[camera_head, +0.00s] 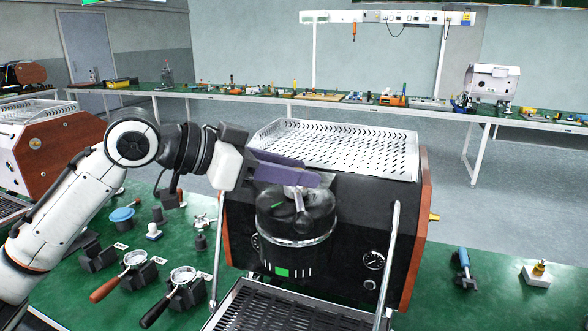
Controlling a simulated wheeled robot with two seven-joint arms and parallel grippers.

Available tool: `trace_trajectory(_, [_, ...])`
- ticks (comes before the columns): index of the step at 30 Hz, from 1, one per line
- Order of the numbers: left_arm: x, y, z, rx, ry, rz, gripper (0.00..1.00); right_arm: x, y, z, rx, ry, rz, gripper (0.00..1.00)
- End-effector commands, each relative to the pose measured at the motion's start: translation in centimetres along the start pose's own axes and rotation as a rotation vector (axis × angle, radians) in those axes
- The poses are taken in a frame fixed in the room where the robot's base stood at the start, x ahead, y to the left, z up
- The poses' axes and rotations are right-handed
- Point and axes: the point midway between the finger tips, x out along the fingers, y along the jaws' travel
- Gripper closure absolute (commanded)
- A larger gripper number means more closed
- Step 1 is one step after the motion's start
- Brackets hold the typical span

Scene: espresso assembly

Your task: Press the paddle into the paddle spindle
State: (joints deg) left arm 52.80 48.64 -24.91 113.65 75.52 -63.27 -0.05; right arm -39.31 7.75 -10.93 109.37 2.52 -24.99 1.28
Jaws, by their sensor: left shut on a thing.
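My left gripper (308,174) reaches in from the left over the front of the espresso machine (342,205). Its two long dark fingers lie close together above the round black group head (296,218). They are shut on the paddle, which is mostly hidden by them. A small pale metal part (298,193) shows just under the fingers, on top of the group head. I cannot tell where the paddle ends and the spindle begins, or how deep the paddle sits. My right gripper is not in view.
Two portafilters (134,259) (183,275) rest in black holders on the green bench, left of the machine. A blue-capped tool (122,215) stands behind them. A blue-handled tool (463,266) and a brass fitting on a white block (538,272) are at right. The bench between is clear.

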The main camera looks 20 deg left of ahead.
Motion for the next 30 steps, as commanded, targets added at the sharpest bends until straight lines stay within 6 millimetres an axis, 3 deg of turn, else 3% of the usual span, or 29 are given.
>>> trace_trajectory(30, [0.29,0.07,0.68,-0.002,-0.001,0.001,1.0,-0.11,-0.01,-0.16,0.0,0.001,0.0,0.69])
